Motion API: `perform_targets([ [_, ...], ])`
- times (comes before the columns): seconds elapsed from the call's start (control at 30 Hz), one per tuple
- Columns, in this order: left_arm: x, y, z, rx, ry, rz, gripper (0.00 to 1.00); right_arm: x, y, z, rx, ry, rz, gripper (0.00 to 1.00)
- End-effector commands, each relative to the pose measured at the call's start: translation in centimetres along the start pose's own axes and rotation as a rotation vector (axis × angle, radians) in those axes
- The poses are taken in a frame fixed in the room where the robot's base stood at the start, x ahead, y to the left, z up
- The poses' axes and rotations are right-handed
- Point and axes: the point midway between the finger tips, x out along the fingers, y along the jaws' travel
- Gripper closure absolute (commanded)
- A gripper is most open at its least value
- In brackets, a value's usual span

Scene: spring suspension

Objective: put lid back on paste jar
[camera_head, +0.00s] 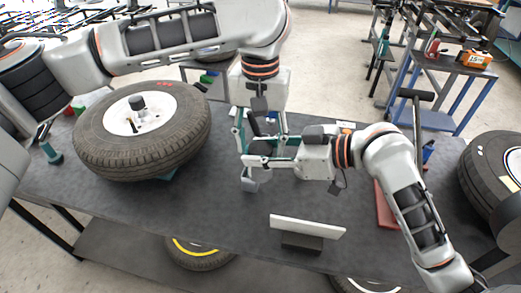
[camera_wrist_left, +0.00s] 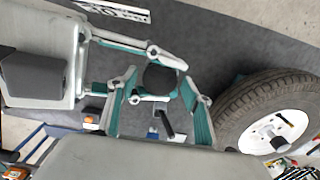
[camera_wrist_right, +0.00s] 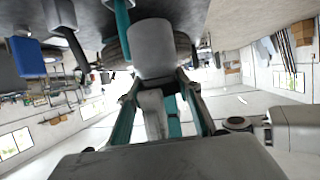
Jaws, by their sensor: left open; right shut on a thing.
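In the head view, my left gripper (camera_head: 262,132) points down over the middle of the table with its teal fingers spread. My right gripper (camera_head: 255,160) reaches in from the right just below it. The right wrist view shows a plain grey cylinder, apparently the paste jar (camera_wrist_right: 155,45), between the right fingers. In the left wrist view, its round black top (camera_wrist_left: 160,79) lies between the open left fingertips (camera_wrist_left: 160,90). I cannot tell whether this black top is the lid or the jar's dark mouth. No separate lid is clear. The crossing fingers partly hide the jar.
A large tyre on a white rim (camera_head: 90,135) lies on the left of the grey table (camera_head: 200,210). A white panel on a dark base (camera_head: 305,227) stands at the front. A red flat object (camera_head: 386,208) lies at the right, partly behind my right arm. The front left is bare.

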Motion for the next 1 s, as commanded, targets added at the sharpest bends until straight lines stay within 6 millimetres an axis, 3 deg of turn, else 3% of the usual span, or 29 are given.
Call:
perform_targets([
  [0.17,-0.03,-0.02,-0.01,0.000,0.001,0.000,0.50,-0.02,0.00,-0.06,0.000,0.001,0.000,1.00],
  [0.33,-0.04,-0.03,-0.02,0.000,0.001,-0.001,0.90,-0.02,0.00,-0.06,0.000,0.001,0.000,1.00],
  [0.53,-0.04,-0.04,-0.03,0.011,0.001,-0.001,0.90,-0.02,0.00,-0.07,0.000,0.001,0.000,1.00],
  [0.8,-0.02,-0.10,-0.05,0.249,0.001,-0.003,0.90,-0.02,0.01,-0.06,-0.001,0.001,0.000,1.00],
  [1.0,0.00,-0.10,-0.04,0.288,0.001,-0.003,0.90,-0.03,0.02,-0.05,-0.001,0.001,0.000,1.00],
])
